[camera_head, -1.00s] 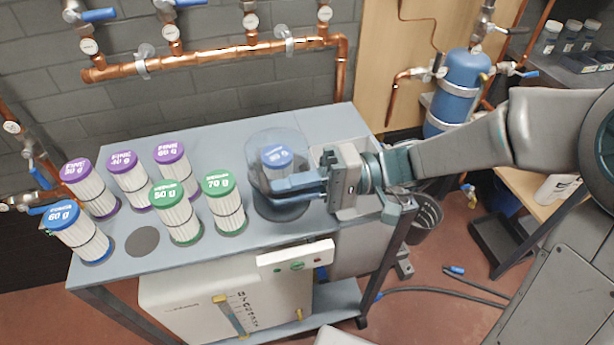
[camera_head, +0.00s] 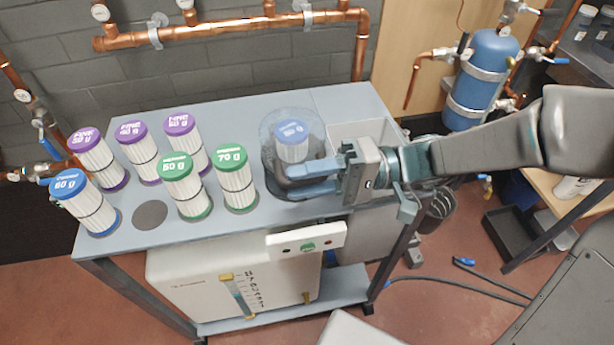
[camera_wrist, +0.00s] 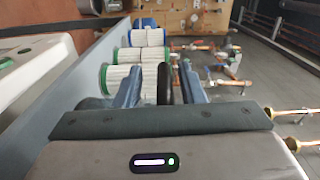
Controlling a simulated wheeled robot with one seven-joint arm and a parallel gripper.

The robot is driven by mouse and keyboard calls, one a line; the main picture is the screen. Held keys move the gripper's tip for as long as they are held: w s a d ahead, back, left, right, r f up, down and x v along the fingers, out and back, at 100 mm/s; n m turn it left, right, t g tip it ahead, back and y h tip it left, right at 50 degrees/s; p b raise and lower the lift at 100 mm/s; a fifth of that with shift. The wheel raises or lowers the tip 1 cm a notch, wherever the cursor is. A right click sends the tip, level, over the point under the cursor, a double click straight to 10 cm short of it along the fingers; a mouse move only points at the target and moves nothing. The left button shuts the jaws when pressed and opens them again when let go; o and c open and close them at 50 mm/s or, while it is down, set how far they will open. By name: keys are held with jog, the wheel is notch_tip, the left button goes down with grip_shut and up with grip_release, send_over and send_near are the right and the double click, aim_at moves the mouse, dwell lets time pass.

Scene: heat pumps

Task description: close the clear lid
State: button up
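The clear lid (camera_head: 270,145) is a see-through, smoky cover around a blue-capped white filter (camera_head: 292,145) on the grey bench in the head view. Its exact tilt is hard to tell. My gripper (camera_head: 292,179) is at the lid's front right side, its blue fingers reaching left and overlapping the lid in the picture. In the wrist view my gripper (camera_wrist: 163,86) has its fingers apart, with a dark upright round-edged thing between them. I cannot tell whether the fingers touch the lid.
Purple-capped filters (camera_head: 140,155), green-capped filters (camera_head: 233,182) and another blue-capped filter (camera_head: 88,208) stand left of the lid. A dark round spot (camera_head: 150,215) on the bench is empty. Copper pipes (camera_head: 230,30) run along the back wall. A white machine (camera_head: 205,285) sits below.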

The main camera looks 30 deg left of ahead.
jog(key=p+v, duration=0.1)
jog(key=v, duration=1.3)
jog(key=shift+s, duration=0.1)
jog(key=s+d+r+m+t+h+p, duration=0.1)
jog(key=d+r+m+t+h+p, duration=0.3)
jog(key=d, duration=0.6)
jog(key=s+d+r+m+t+h+p, duration=0.2)
jog(key=d+r+m+t+h+p, duration=0.3)
jog(key=d+r+t+h+p, duration=0.2)
jog(key=d+t+h+p, duration=0.2)
jog(key=d+t+p, duration=0.1)
jog(key=d+p, duration=0.1)
jog(key=shift+d+r+t+h+p, duration=0.3)
jog(key=shift+r+p, duration=0.1)
jog(key=shift+p, duration=0.5)
jog(key=shift+s+a, duration=0.15)
